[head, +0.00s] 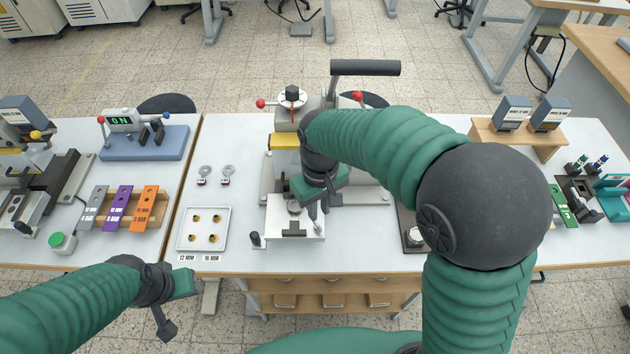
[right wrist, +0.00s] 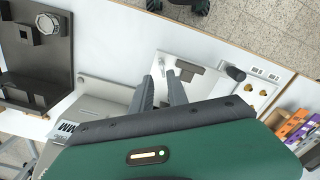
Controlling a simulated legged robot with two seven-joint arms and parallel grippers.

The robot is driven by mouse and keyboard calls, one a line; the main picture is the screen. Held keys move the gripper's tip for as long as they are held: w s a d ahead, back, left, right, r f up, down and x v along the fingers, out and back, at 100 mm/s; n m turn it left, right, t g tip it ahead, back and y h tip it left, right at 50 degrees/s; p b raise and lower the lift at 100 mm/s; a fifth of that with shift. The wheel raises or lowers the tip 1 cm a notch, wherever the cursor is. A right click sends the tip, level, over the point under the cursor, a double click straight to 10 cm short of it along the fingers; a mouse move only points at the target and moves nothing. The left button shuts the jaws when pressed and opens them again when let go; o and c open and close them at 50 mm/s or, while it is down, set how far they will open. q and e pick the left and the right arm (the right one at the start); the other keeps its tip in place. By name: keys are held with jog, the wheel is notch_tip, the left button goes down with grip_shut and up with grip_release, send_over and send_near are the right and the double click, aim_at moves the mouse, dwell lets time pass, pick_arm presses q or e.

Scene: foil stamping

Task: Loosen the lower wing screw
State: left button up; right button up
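The foil stamping press (head: 292,115) stands in the middle of the table, with a pale plate (head: 282,222) at its front. A small silver piece that may be the lower wing screw (head: 318,228) sits at the plate's right edge; it also shows near the fingertips in the right wrist view (right wrist: 178,72). My right gripper (head: 319,213) is above the plate's right side, pointing down; its fingers (right wrist: 160,78) are slightly apart with nothing visible held. I cannot tell whether they touch the screw. My left gripper (head: 178,305) is open and empty before the table's front edge.
A black knob (head: 256,239) stands at the plate's left front corner. A white tray (head: 187,240) with brass pieces lies left of the press. A dark base (head: 407,220) is to the right. Two small tagged pieces (head: 214,173) lie on clear table.

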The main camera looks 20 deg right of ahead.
notch_tip(320, 180, up, 12)
jog(key=s+a, duration=0.1)
jog(key=s+d+f+m+t, duration=0.1)
jog(key=s+d+f, duration=0.3)
jog(key=f, duration=0.3)
jog(key=s+d+f+m+t, duration=0.1)
jog(key=s+d+f, duration=0.3)
jog(key=f, duration=0.4)
jog(key=shift+s+m+t+p, duration=0.3)
jog(key=shift+s+m+p, duration=0.1)
jog(key=shift+s+m, duration=0.1)
jog(key=shift+w+a+f, duration=0.1)
jog(key=shift+w, duration=0.05)
